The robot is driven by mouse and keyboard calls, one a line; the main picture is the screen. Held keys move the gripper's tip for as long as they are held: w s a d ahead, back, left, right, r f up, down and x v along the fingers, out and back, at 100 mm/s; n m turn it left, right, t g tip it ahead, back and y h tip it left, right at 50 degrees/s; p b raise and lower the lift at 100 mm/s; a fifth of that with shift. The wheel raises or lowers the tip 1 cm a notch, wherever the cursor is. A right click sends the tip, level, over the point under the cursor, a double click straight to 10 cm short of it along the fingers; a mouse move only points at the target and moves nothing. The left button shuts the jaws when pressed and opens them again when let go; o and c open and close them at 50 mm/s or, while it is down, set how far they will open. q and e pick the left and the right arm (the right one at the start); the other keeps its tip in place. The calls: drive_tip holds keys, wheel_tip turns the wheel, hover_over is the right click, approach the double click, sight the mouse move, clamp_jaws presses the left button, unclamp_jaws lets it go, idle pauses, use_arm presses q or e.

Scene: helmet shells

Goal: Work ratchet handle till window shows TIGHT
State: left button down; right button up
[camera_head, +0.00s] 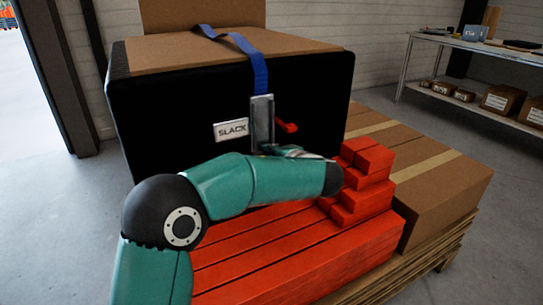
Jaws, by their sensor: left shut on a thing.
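A black crate (170,120) with a brown cardboard top stands in the middle. A blue strap (258,68) runs over its top edge down to a grey metal ratchet handle (262,118) on the front face. The window plate (231,130) left of the handle reads SLACK. A small red lever (288,127) sticks out to the right of the handle. My left gripper (270,149) is at the handle's lower end, shut on it; its fingers are mostly hidden by my teal arm. My right gripper is out of view.
Red beams (300,255) and stacked red blocks (362,185) lie in front of the crate. Taped cardboard boxes (440,180) on a wooden pallet fill the right side. A shelf with small boxes (502,99) stands at the back right, with open floor before it.

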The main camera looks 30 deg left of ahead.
use_arm(q)
drive_tip(key=c, duration=1.1)
unclamp_jaws()
drive_tip(key=shift+f, duration=0.45)
drive_tip(key=shift+o, duration=0.2)
drive_tip(key=shift+r, duration=0.15)
drive_tip(key=shift+s+d+r, duration=0.2)
drive_tip(key=shift+d, duration=0.15)
drive_tip(key=v, duration=1.1)
